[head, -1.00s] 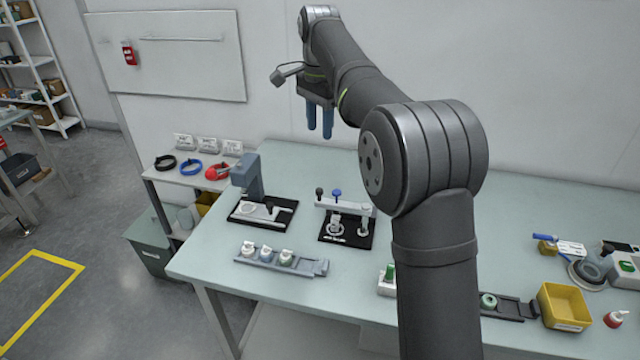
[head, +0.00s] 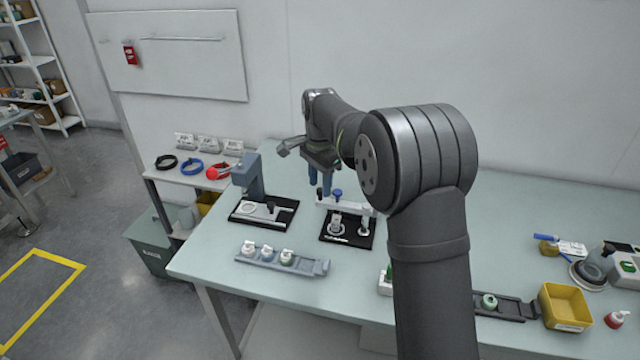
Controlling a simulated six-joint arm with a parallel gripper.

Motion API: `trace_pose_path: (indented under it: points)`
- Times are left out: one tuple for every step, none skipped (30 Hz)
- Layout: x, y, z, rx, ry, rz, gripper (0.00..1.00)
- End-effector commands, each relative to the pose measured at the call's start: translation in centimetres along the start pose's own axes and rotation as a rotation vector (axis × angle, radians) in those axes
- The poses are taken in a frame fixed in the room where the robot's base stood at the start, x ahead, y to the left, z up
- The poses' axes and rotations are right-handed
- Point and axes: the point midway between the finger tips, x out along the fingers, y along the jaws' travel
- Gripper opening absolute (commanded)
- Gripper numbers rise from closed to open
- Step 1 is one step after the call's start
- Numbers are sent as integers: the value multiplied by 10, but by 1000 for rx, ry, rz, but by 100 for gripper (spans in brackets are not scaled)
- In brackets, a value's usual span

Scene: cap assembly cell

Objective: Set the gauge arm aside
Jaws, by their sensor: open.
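The gauge arm (head: 355,209) is a pale bar lying across a fixture on a black base plate (head: 342,241), left of my forearm in the head view. A blue knob (head: 336,193) stands on the bar. The dark knob at the bar's left end is hidden behind my fingers. My gripper (head: 320,193) is open, its blue fingers pointing down at the left end of the bar. I cannot tell whether the fingers are around the dark knob or touch anything.
In front lies a grey rail (head: 262,263) with several white-capped pieces. A yellow bin (head: 564,306) and tools are at the right.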

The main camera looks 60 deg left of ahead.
Motion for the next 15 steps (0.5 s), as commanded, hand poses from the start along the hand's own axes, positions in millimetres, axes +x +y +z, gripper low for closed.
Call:
trace_pose_path:
  points:
    - [4,0,0,0,0,1,41]
    - [5,0,0,0,0,1,41]
    - [7,0,0,0,0,1,41]
    - [7,0,0,0,0,1,41]
    - [8,0,0,0,0,0,41]
    - [8,0,0,0,0,0,41]
    - [8,0,0,0,0,0,41]
    - [8,0,0,0,0,0,41]
    - [8,0,0,0,0,0,41]
    - [8,0,0,0,0,0,41]
    - [8,0,0,0,0,0,41]
    - [8,0,0,0,0,0,39]
    - [8,0,0,0,0,0,33]
    - [8,0,0,0,0,0,28]
    - [8,0,0,0,0,0,20]
